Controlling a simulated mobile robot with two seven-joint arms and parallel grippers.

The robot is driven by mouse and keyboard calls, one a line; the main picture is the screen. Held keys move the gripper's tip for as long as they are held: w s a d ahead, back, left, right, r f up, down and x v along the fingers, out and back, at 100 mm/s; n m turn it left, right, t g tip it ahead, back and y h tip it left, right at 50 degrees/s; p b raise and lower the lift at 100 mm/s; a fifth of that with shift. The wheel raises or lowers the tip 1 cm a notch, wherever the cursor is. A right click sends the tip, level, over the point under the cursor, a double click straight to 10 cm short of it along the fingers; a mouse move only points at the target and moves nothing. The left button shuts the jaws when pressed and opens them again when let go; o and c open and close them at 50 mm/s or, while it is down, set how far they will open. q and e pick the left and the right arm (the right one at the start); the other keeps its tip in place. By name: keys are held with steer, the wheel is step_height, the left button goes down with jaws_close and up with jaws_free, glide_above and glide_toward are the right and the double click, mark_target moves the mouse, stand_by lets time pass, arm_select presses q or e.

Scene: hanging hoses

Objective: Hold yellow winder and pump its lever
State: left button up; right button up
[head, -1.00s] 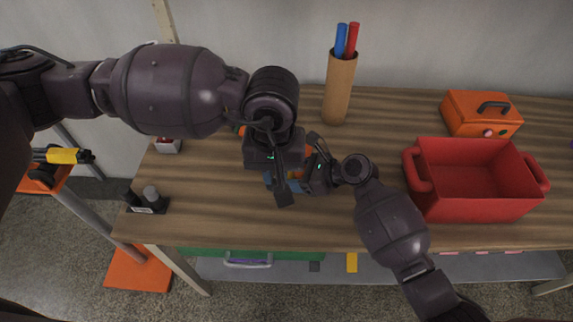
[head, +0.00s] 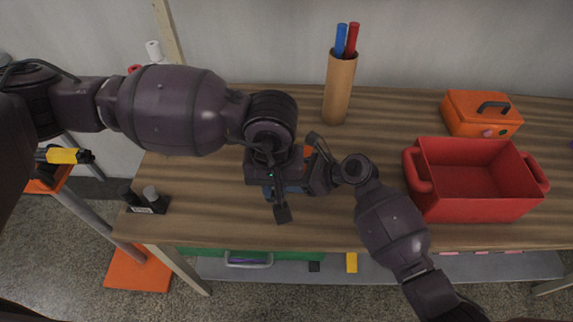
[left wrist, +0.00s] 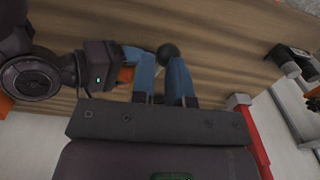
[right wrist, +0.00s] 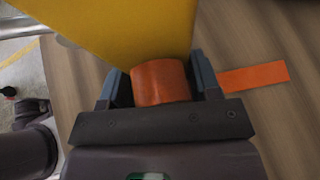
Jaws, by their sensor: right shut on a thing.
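The yellow winder (right wrist: 130,30) fills the upper part of the right wrist view. Its orange round part (right wrist: 160,80) sits between the fingers of my right gripper (right wrist: 162,88), which is shut on it. An orange strip (right wrist: 255,76) shows to the right of it. In the head view the winder is mostly hidden behind my grippers; a bit of orange (head: 307,151) shows. My left gripper (left wrist: 163,70) is open, its blue fingers apart. A dark round knob (left wrist: 168,54) shows at its fingertips; whether they touch is unclear.
A red bin (head: 475,208) and an orange toolbox (head: 482,115) stand on the right of the wooden table. A brown tube (head: 338,90) with blue and red rods stands at the back. A black holder (head: 147,202) is at the left front.

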mark_target(275, 196)
arm_select(q)
steer(key=shift+s+f, duration=0.1)
steer(key=shift+f, duration=0.05)
steer(key=shift+s+f, duration=0.2)
steer(key=shift+f, duration=1.05)
steer(key=shift+w+f, duration=0.1)
steer(key=shift+f, duration=0.65)
steer(key=shift+r, duration=2.35)
steer(key=r, duration=0.1)
steer(key=w+r, duration=0.1)
steer(key=r, duration=0.1)
steer(key=shift+w+d+r, duration=0.1)
steer(key=shift+w+r, duration=0.05)
steer(key=shift+r, duration=0.1)
steer(key=shift+f, duration=0.15)
